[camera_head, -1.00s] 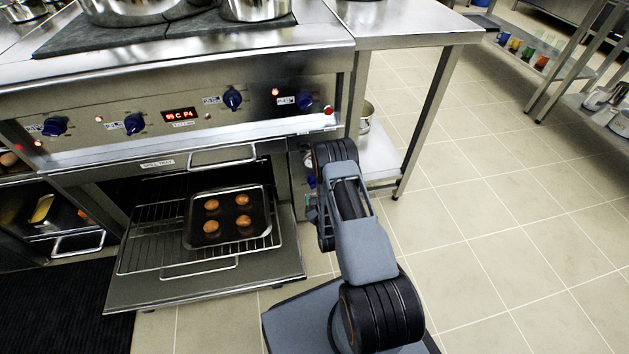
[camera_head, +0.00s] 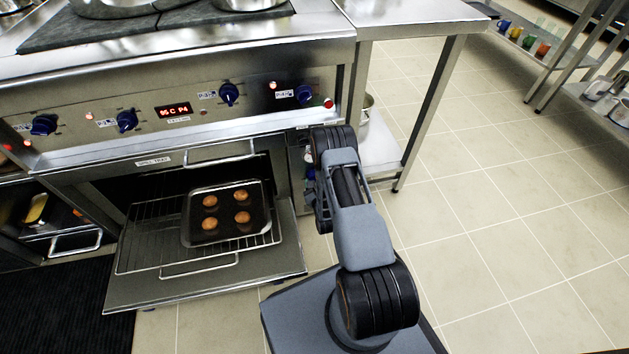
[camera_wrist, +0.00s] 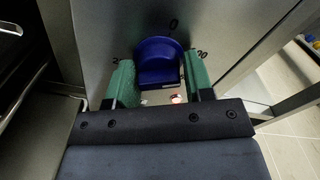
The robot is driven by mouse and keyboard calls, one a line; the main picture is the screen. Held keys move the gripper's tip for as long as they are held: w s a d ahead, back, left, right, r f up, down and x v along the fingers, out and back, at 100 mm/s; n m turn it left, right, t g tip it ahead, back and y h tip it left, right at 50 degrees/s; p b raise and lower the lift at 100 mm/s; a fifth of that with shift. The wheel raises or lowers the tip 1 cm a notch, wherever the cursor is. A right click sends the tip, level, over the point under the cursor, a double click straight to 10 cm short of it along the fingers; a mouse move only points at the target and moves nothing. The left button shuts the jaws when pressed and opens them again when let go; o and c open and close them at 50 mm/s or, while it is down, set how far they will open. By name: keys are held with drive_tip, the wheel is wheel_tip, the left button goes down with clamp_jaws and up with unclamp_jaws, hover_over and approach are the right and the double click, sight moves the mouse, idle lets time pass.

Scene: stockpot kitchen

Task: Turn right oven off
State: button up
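In the wrist view a blue knob (camera_wrist: 158,62) sits on a grey metal panel (camera_wrist: 105,25), with a 0 mark above it and other numbers to its sides. My gripper (camera_wrist: 159,82) is open, with one green finger on each side of the knob and a narrow gap showing on both sides. A small lit red lamp (camera_wrist: 177,98) shows just below the knob. In the head view my arm reaches to the right side of the oven, and a small blue knob (camera_head: 311,174) shows partly beside it. My fingers are hidden there.
The oven door (camera_head: 205,287) is open and low, with a tray (camera_head: 262,205) of brown rolls on a wire rack (camera_head: 150,240). Several blue knobs line the upper panel (camera_head: 250,103). A steel table (camera_head: 415,15) stands right; the tiled floor (camera_head: 500,220) there is clear.

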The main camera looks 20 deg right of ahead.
drive_tip(key=c, duration=0.5)
drive_tip(key=shift+n, duration=0.4)
drive_tip(key=n+b, duration=0.1)
drive_tip(key=n, duration=0.4)
drive_tip(key=shift+n+b, duration=0.3)
drive_tip(key=n+b, duration=0.1)
drive_tip(key=n, duration=0.4)
drive_tip(key=shift+n, duration=0.5)
drive_tip(key=shift+a, duration=0.1)
drive_tip(key=o, duration=0.9)
